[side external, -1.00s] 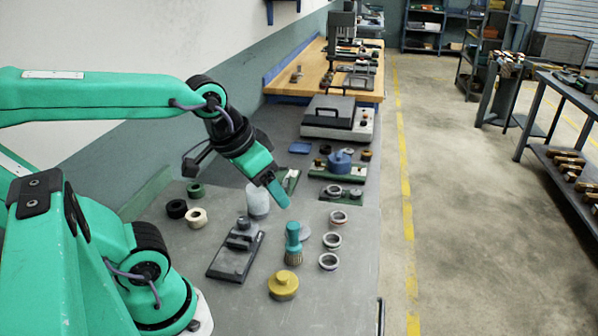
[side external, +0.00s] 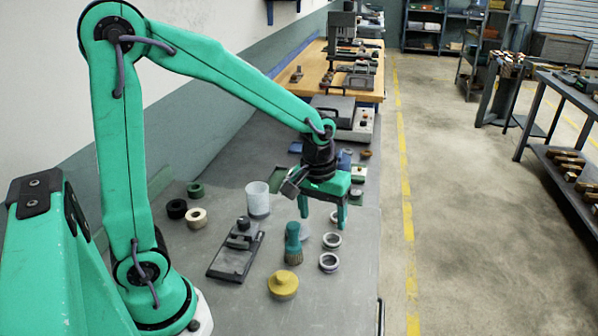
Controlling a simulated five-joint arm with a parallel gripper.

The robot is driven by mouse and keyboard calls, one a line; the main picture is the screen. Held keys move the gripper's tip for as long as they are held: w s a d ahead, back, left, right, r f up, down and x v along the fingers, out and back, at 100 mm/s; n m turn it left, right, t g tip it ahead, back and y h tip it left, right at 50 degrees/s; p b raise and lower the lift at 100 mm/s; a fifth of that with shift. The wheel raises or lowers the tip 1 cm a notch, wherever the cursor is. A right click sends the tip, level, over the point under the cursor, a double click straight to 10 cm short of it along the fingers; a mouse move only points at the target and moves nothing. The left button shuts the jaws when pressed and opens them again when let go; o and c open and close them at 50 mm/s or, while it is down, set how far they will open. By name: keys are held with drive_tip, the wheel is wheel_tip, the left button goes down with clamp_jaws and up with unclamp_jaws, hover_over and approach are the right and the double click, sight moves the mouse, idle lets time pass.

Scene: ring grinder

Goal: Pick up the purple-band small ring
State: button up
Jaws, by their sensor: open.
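Several small grey rings stand in a row on the grey bench, right of the teal brush. The nearest ring (side external: 329,269) seems to have a purplish band, but the colour is too faint to be sure. The middle ring (side external: 332,248) lies just beyond it. The farthest ring (side external: 334,220) is partly hidden by a finger of my gripper. My gripper (side external: 322,222) points down with its two green fingers apart and nothing between them. It is over the far end of the row, beyond the nearest ring.
The teal brush (side external: 292,245) stands upright left of the rings, with a yellow knobbed piece (side external: 283,285) in front. A dark block (side external: 234,258) and a white cup (side external: 258,200) are further left. The bench's right edge is close to the rings; its front right is clear.

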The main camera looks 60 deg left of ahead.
drive_tip(key=n+g, duration=0.1)
drive_tip(key=n, duration=0.1)
hover_over(329, 266)
wheel_tip(329, 266, down, 6)
drive_tip(key=shift+w+a+f, duration=0.1)
drive_tip(key=shift+a+f, duration=0.1)
drive_tip(key=shift+f, duration=0.9)
drive_tip(key=shift+d+f, duration=0.15)
drive_tip(key=shift+f, duration=2.45)
drive_tip(key=shift+c, duration=0.5)
drive_tip(key=c, duration=1)
